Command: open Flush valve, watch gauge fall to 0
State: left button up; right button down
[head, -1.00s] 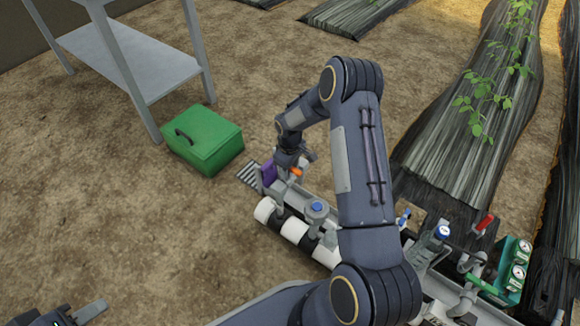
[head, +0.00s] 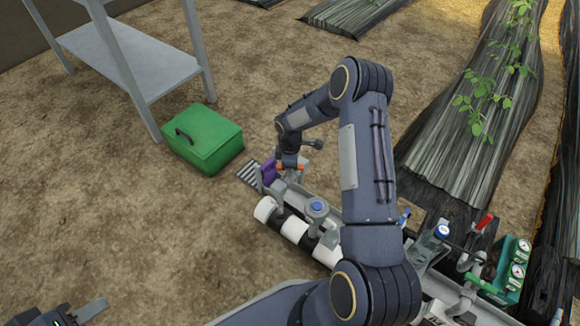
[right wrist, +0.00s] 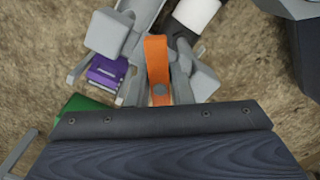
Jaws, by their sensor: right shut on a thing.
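The orange valve lever (right wrist: 157,70) stands up in the middle of the right wrist view, between the grey fingers of my right gripper (right wrist: 160,75). The gripper is shut on it. In the head view my right gripper (head: 288,160) is at the skid's far left end, with a bit of orange lever (head: 292,166) showing. A purple block (right wrist: 107,70) sits beside the lever. Two round gauges (head: 518,271) on a green panel are at the right; their needles are too small to read. My left gripper (head: 88,311) is partly in view at bottom left, empty-looking, away from the skid.
The skid carries white pipe sections (head: 295,229), a blue-topped fitting (head: 317,207) and a red-handled lever (head: 484,222). A green box (head: 203,139) and a grey table (head: 130,60) stand on the soil at left. My right arm hides the skid's middle.

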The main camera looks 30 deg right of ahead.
jog(key=n, duration=0.6)
jog(key=shift+p, duration=0.4)
jog(key=n, duration=0.6)
jog(key=shift+p, duration=0.35)
jog(key=c, duration=1.2)
grip_release()
notch_tip(320, 180, up, 10)
jog(key=p, duration=0.7)
jog(key=shift+r, duration=0.1)
